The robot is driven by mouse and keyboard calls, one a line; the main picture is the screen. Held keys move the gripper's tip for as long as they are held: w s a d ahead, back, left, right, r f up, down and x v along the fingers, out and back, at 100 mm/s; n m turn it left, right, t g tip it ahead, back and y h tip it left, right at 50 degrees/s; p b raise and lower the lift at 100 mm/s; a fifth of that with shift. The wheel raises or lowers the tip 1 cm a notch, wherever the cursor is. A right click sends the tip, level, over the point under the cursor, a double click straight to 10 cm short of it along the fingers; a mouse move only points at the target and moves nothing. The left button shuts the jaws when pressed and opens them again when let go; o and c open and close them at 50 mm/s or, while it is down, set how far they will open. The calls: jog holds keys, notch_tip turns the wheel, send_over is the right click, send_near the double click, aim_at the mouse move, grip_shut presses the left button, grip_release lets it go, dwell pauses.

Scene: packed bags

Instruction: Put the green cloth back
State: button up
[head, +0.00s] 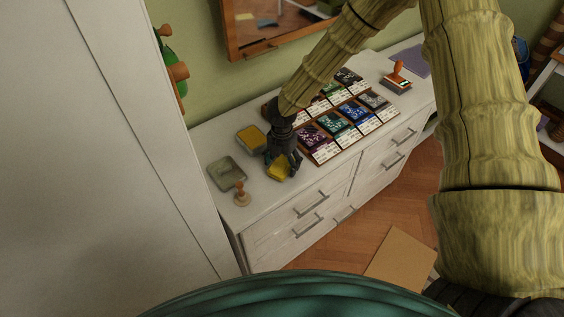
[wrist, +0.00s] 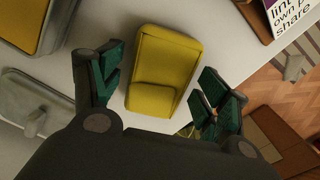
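I cannot make out a green cloth for certain in either view. My gripper (head: 283,163) is over the white dresser's front left part, pointing down. In the wrist view its fingers (wrist: 161,60) are open. A yellow, rounded rectangular thing (wrist: 170,52) with a raised flap-like end lies between them; gaps show on both sides, so they do not grip it. It also shows under my gripper in the head view (head: 279,169). A sliver of yellow-green (wrist: 187,131) shows by the right finger, too small to tell.
The white dresser (head: 215,150) also holds a yellow-filled tin (head: 250,137), a grey tray (head: 227,173), a wooden-handled stamp (head: 241,195), a rack of colored packets (head: 334,124) and another stamp (head: 396,78). Something green (head: 172,65) hangs at wall pegs. A cardboard piece (head: 402,260) lies on the floor.

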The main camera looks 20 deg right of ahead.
aim_at(282, 164)
jog(key=shift+r, duration=0.2)
notch_tip(282, 164, up, 12)
jog(key=b, duration=0.2)
jog(key=shift+f, duration=0.15)
dwell(0.4)
